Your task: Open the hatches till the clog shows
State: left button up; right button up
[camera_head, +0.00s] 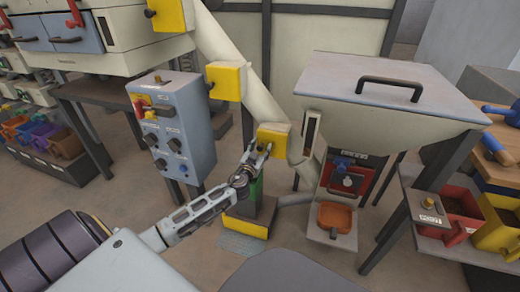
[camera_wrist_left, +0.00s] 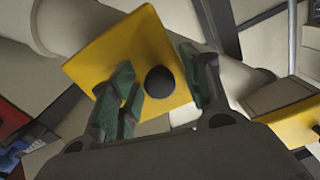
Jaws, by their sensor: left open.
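Three yellow hatches sit along a slanting cream pipe (camera_head: 229,50) in the head view: an upper hatch (camera_head: 166,14), a middle hatch (camera_head: 224,81) and a lower hatch (camera_head: 268,132). All three look closed, and no clog shows. My left gripper (camera_head: 257,152) is at the lower hatch. In the left wrist view this hatch (camera_wrist_left: 105,52) is a yellow plate with a round black knob (camera_wrist_left: 160,82). The open fingers (camera_wrist_left: 165,95) stand on either side of the knob, apparently not touching it. My right gripper is not in view.
A grey hopper (camera_head: 390,90) with a handled lid stands right of the pipe. A grey control box (camera_head: 172,130) stands left. An orange tray (camera_head: 335,217) is below the hopper. Bins (camera_head: 497,225) and a workbench are at far right.

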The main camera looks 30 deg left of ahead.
pick_arm(q)
grip_shut()
